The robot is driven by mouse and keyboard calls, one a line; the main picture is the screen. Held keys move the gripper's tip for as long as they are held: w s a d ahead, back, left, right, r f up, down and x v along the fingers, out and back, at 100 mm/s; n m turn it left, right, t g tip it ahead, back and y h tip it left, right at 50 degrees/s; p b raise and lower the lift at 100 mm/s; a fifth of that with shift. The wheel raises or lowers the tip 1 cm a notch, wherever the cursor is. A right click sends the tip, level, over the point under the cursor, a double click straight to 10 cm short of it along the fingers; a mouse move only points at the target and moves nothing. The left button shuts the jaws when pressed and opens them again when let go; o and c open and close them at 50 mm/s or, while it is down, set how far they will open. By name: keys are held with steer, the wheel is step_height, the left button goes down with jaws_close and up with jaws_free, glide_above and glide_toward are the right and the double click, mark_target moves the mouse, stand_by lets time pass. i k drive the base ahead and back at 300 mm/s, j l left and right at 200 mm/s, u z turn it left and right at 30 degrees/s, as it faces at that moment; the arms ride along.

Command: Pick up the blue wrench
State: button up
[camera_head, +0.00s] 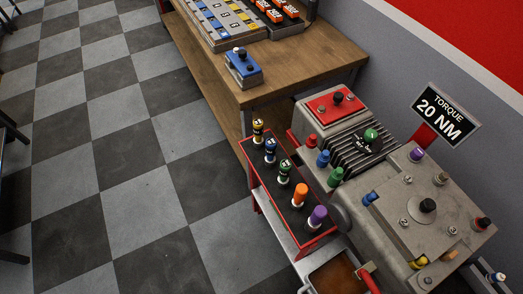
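A red rack (256,183) stands at the front left of the grey machine. It holds a row of upright tools with coloured tops. The blue-topped one (270,150) is second from the far end, between a yellow-topped one (258,130) and a green-topped one (284,171). It looks like the blue wrench, but its lower part is hidden in the rack. Orange-topped (300,195) and purple-topped (317,216) tools stand at the near end. My gripper is not in view.
The grey machine (405,220) carries several coloured knobs, blue ones among them, and a "TORQUE 20 NM" sign (443,117). A wooden bench (300,62) behind bears a small blue box (244,70). The checkered floor (130,160) at left is mostly clear.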

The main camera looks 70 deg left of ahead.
mark_target(270, 145)
steer(key=u, duration=2.35)
